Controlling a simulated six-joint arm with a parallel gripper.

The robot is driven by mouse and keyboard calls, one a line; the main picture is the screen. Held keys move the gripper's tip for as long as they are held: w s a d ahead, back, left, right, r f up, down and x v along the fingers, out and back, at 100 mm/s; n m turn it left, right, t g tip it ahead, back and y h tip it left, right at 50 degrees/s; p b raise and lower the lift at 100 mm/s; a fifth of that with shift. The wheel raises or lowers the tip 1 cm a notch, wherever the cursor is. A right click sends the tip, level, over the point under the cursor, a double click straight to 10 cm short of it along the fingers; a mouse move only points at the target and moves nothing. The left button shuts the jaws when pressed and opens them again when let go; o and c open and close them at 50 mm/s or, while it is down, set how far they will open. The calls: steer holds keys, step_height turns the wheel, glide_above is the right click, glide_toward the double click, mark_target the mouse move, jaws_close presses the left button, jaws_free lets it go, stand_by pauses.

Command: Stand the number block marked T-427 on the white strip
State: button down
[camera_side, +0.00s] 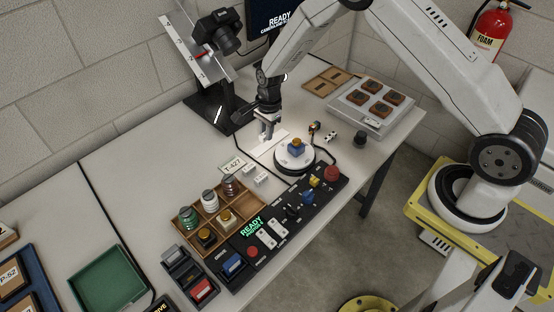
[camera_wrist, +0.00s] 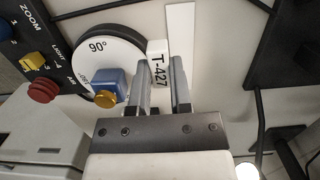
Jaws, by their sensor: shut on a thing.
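The white number block marked T-427 (camera_wrist: 157,64) is between the fingers of my gripper (camera_wrist: 162,84) in the wrist view, with its black lettering running along its length. My gripper (camera_side: 267,136) is shut on it and points down by the white strip (camera_side: 272,142) in the side view, where the fingers largely hide the block. The strip (camera_wrist: 180,40) shows just right of the block in the wrist view. I cannot tell whether the block touches the strip or the table.
A round turntable (camera_side: 294,166) with a blue, yellow-topped piece stands close beside the gripper. A T-427 card (camera_side: 232,164) and small white blocks (camera_side: 261,180) are nearer. A control panel (camera_side: 280,222) lies in front, and a black stand (camera_side: 230,112) is behind.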

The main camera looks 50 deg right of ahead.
mark_target(260, 150)
steer(key=shift+w+f, duration=1.1)
steer(key=shift+f, duration=0.25)
steer(key=shift+f, duration=0.1)
steer(key=shift+w+f, duration=0.15)
steer(key=shift+w, duration=0.05)
steer(key=shift+f, duration=1.55)
steer(key=shift+f, duration=0.2)
steer(key=c, duration=0.5)
jaws_free()
steer(key=shift+c, duration=0.2)
steer(key=shift+r, duration=0.2)
step_height(260, 150, up, 12)
steer(key=d, duration=0.1)
steer(key=shift+d, duration=0.2)
